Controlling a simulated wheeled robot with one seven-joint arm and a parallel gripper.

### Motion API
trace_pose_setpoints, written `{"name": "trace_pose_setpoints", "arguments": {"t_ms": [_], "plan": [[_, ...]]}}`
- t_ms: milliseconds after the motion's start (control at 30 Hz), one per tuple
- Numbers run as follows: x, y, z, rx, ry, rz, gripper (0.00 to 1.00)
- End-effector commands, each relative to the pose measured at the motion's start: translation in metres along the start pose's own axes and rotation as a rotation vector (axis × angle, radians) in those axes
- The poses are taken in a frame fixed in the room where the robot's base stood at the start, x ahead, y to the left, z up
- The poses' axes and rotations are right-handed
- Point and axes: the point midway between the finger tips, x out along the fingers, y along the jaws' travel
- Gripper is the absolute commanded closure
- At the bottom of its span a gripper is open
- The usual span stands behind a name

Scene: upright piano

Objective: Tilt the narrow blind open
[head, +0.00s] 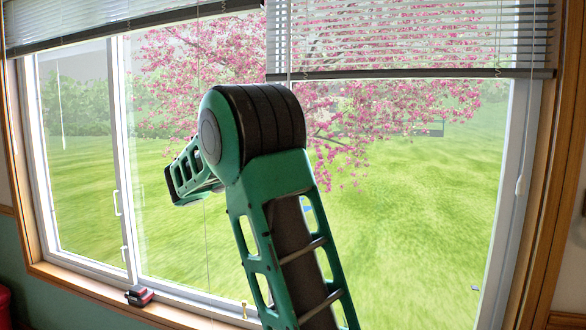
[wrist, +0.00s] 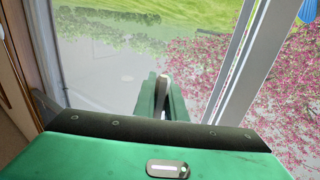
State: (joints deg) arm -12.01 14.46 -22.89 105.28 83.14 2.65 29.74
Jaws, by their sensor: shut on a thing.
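Two raised blinds hang at the top of the window, and I cannot tell for sure which is the narrow one. The left blind (head: 130,22) looks mostly closed, with pale slats. The right blind (head: 405,40) has its slats parted, and the pink tree shows through them. A thin pale wand (head: 62,110) hangs at the left pane, and a cord with a white tassel (head: 519,185) hangs at the right. In the wrist view my gripper (wrist: 163,88) is shut on a thin pale piece, mostly hidden between its green fingers. My arm hides my fingertips in the head view.
The window frame (head: 122,160) has a white upright and handles on the left. A small red and black object (head: 139,295) lies on the wooden sill (head: 85,283). A small yellow item (head: 244,310) stands further right. The wall below is green.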

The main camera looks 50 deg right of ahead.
Motion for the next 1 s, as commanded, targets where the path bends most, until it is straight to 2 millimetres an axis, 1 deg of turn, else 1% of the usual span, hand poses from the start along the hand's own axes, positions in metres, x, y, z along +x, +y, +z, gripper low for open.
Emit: {"name": "trace_pose_setpoints", "arguments": {"t_ms": [33,700,733,767,800,1000], "plan": [[-0.0037,-0.0062,0.0017,-0.002,-0.001,-0.006,1.00],[-0.0022,-0.0044,0.0016,-0.002,-0.002,0.023,1.00],[-0.0022,-0.0044,0.0016,-0.002,-0.002,0.023,0.87],[-0.0021,-0.0043,0.0016,-0.002,-0.002,0.023,0.80],[-0.0020,-0.0039,0.0016,-0.002,-0.002,0.024,0.71],[-0.0005,-0.0011,0.0007,-0.001,-0.001,0.031,0.71]]}}
